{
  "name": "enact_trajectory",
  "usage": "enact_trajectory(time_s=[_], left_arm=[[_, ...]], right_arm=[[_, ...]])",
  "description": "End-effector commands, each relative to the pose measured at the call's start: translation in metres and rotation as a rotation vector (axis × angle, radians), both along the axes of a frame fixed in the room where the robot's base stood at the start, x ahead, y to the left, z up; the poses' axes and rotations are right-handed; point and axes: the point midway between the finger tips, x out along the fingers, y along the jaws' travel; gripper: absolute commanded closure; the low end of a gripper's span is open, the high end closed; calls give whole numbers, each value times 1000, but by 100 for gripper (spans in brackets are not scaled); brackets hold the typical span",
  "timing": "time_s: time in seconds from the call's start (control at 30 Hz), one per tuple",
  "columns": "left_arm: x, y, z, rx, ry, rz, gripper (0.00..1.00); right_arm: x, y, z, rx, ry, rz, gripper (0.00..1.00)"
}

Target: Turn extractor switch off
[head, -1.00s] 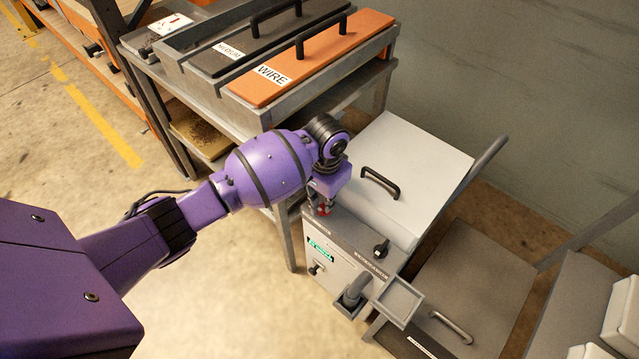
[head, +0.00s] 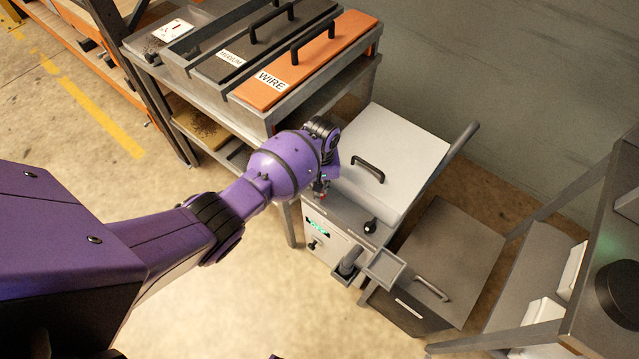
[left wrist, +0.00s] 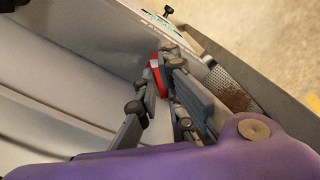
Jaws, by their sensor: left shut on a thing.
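My left gripper (head: 320,190) is at the machine's left edge, beside the lid. In the left wrist view my left gripper (left wrist: 160,85) has its fingers closed around a small red part (left wrist: 157,75), which looks like the switch. The fingers hide much of it, and its on or off position cannot be told. My right gripper is not in view.
A black knob (head: 370,227) stands on the machine's top front edge. A rack with an orange WIRE tray (head: 305,65) stands behind left. A dark grey box (head: 450,255) and a shelf unit (head: 600,260) are at right. The floor in front is open.

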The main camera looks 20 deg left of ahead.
Motion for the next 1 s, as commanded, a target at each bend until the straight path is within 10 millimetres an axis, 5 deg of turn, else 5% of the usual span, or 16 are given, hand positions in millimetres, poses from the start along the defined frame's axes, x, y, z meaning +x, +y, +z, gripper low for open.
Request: enact_trajectory(time_s=[0.4, 1.0], left_arm=[[4, -1, 5, -3, -6, 394, 100], [3, 1, 2, -1, -6, 761, 100]], right_arm=[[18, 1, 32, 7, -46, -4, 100], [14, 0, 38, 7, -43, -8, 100]])
